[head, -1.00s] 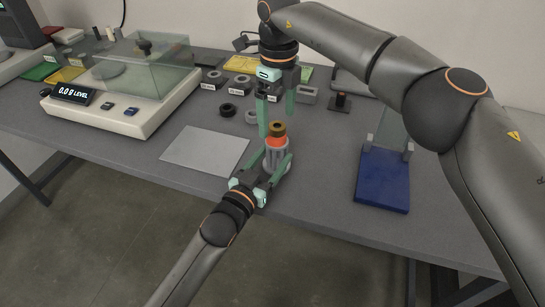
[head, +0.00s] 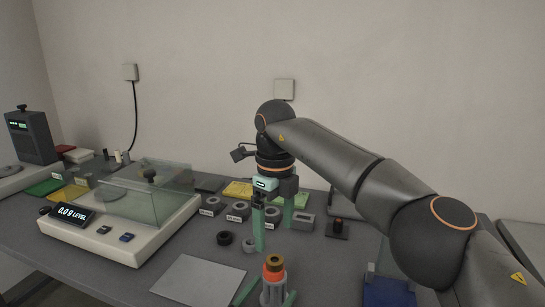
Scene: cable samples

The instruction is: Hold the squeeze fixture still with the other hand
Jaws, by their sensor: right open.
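The squeeze fixture (head: 274,292) is a grey upright body at the bottom edge of the head view, with an orange ring and a brown ring-shaped top. My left gripper (head: 268,294) comes from below, its green fingers on either side of the fixture's grey body, shut on it. The lower part of the fixture and the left gripper's body are cut off by the frame. My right gripper (head: 273,230) points down above and behind the fixture, its two green fingers apart with nothing between them.
A grey flat plate (head: 200,282) lies left of the fixture. A blue stand (head: 388,292) is at the right, partly behind my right arm.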

